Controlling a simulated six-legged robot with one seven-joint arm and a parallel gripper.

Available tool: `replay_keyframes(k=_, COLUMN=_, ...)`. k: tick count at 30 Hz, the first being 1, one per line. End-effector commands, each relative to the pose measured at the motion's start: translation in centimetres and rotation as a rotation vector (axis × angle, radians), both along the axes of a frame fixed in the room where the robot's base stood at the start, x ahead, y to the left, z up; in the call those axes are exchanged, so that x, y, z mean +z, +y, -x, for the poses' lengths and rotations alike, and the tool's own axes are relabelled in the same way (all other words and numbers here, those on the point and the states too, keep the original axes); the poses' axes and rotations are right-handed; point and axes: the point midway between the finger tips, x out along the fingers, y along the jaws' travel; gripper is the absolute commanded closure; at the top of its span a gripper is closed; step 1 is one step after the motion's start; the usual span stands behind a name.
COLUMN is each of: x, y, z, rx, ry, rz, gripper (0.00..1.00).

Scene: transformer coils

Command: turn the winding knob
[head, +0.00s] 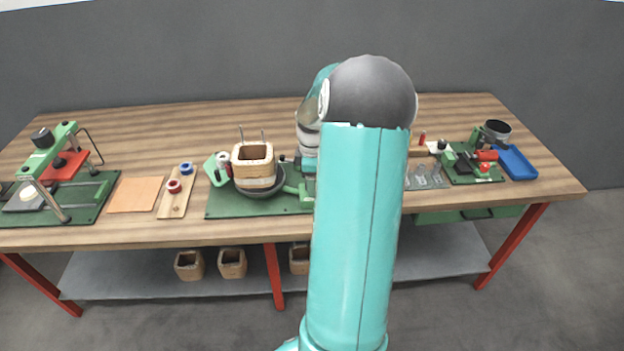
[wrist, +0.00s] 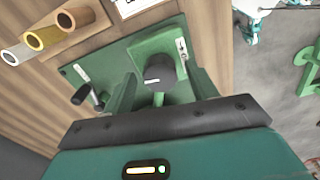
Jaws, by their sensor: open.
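A black round knob (wrist: 158,72) with a white mark stands on a green plate (wrist: 155,48) in the wrist view; I take it as the winding knob. My gripper (wrist: 163,82) is open, with one green finger on the left of the knob and one on the right. I see no contact between the fingers and the knob. A black crank handle (wrist: 84,94) sticks up from the same green base, left of my left finger. In the head view my arm hides the gripper and the knob.
In the head view, a wooden coil former (head: 253,158) stands on a green machine left of my arm. A blue tray (head: 518,162) is at the right end.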

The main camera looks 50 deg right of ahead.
Motion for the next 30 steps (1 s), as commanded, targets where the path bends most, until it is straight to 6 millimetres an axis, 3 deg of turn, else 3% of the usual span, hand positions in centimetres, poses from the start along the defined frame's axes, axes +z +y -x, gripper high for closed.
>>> replay_keyframes(k=1, x=0.0, y=0.0, z=0.0, rx=0.0, ry=0.0, rz=0.0, gripper=0.42)
replay_keyframes(k=8, x=0.02, y=-0.01, z=-0.01, rx=0.0, ry=0.0, rz=0.0, gripper=0.87)
replay_keyframes(k=20, x=0.03, y=0.05, z=-0.11, rx=-0.053, ry=-0.001, rz=-0.001, gripper=0.87)
replay_keyframes(k=30, x=0.02, y=0.08, z=-0.15, rx=-0.28, ry=-0.001, rz=0.001, gripper=0.87)
